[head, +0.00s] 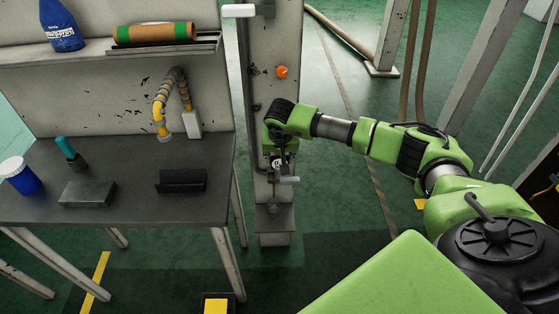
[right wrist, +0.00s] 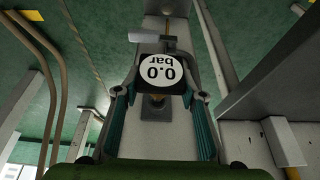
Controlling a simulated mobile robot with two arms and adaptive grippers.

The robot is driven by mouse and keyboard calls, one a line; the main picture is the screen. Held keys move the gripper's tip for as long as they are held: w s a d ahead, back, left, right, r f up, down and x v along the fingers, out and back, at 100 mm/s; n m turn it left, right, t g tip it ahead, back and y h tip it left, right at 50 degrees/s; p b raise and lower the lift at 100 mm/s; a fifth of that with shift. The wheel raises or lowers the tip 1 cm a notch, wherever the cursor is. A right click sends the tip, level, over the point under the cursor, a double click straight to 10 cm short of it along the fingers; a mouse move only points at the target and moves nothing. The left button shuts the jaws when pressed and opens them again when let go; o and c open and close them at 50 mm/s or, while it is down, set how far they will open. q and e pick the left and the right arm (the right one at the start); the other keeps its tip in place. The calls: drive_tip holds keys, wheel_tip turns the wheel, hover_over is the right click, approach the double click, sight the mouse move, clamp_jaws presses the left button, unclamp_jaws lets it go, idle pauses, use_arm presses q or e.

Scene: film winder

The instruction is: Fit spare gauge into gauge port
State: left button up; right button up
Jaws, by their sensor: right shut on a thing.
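The spare gauge (right wrist: 165,72) has a white round face reading "0.0 bar", upside down in the right wrist view, and a dark body. My right gripper (right wrist: 162,100) is shut on it, with one finger on each side. In the head view the right gripper (head: 278,158) is low at the front of the grey upright column (head: 272,40), and a small part of the gauge's face (head: 278,165) shows. The gauge port cannot be made out; the gripper and gauge hide that part of the column. I cannot tell whether the gauge touches it. My left gripper is not in view.
An orange knob (head: 281,71) and a pale handle (head: 289,181) are on the column. At left, a dark table (head: 120,205) carries a grey block (head: 88,193), a black holder (head: 182,181) and a blue jar (head: 20,176). Open floor lies right of the column.

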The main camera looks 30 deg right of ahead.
drive_tip(key=shift+w+d+b, duration=0.3)
drive_tip(key=shift+w+b, duration=0.1)
drive_tip(key=shift+w, duration=0.1)
drive_tip(key=shift+w+d+b, duration=0.25)
drive_tip(key=shift+w+b, duration=0.1)
drive_tip(key=shift+w, duration=0.15)
drive_tip(key=shift+w+d+b, duration=0.15)
drive_tip(key=shift+b, duration=0.25)
idle(0.5)
drive_tip(key=o, duration=1.2)
drive_tip(key=v, duration=1.2)
drive_tip(key=shift+w+r, duration=0.1)
drive_tip(key=shift+w, duration=0.05)
